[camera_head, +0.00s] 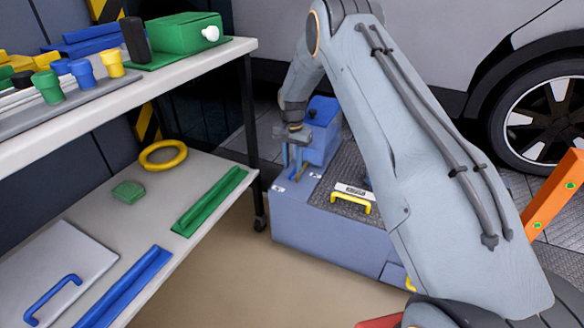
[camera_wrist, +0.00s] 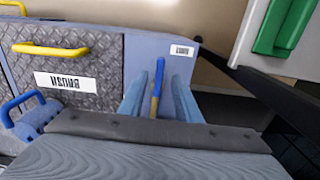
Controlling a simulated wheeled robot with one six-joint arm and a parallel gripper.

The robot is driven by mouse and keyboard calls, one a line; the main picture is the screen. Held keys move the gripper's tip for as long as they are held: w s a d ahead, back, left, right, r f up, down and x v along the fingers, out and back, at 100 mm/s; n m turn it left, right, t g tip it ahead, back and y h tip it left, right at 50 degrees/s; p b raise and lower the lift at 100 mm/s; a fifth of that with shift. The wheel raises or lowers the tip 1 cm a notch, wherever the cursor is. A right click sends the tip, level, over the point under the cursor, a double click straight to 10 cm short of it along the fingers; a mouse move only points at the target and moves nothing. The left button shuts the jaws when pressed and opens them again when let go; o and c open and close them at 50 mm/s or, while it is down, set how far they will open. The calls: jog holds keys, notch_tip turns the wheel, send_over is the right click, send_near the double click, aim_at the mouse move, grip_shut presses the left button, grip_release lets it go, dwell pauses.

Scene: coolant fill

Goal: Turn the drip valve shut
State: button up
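A narrow handle (camera_wrist: 157,80), blue with yellow lower down, shows in the wrist view. It may be the drip valve's lever; no label names it. My gripper (camera_wrist: 158,98) has its two fingers apart, one on each side of this handle, with a visible gap on both sides. In the camera_head view my gripper (camera_head: 292,158) points down over the left end of a blue-grey cabinet (camera_head: 320,243), in front of a blue block (camera_head: 320,128) with a black knob. The handle's base and the valve body are hidden or too small to make out.
The cabinet's treadplate top bears a yellow handle (camera_head: 350,200) and a white label (camera_head: 352,190). A two-level shelf (camera_head: 200,66) stands close at the left, with a green bar (camera_head: 210,200) on its lower level. A car wheel (camera_head: 545,115) is at the right.

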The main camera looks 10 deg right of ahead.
notch_tip(320, 180, up, 5)
jog(key=shift+r+p, duration=0.1)
jog(key=shift+p, duration=0.3)
jog(key=shift+a, duration=0.1)
jog(key=s+a+r+n, duration=0.3)
jog(key=s+a+r, duration=0.3)
jog(key=s+r, duration=0.3)
jog(key=s+a+r+n, duration=0.3)
jog(key=s+a+r, duration=0.4)
jog(key=s, duration=0.3)
jog(key=s+r+n, duration=0.2)
jog(key=s+n, duration=0.1)
jog(key=s, duration=1.2)
jog(key=s+r+n, duration=0.2)
jog(key=s+n, duration=0.2)
jog(key=s, duration=1)
jog(key=s+d+r+m+p, duration=0.1)
jog(key=d+r+m+p, duration=0.4)
jog(key=d+r+p, duration=1.1)
notch_tip(320, 180, up, 3)
jog(key=p, duration=0.8)
jog(key=shift+s+d+r+m+p, duration=0.2)
jog(key=shift+m+p, duration=0.1)
jog(key=shift+m, duration=0.1)
jog(key=shift+o, duration=0.2)
jog(key=shift+f, duration=0.1)
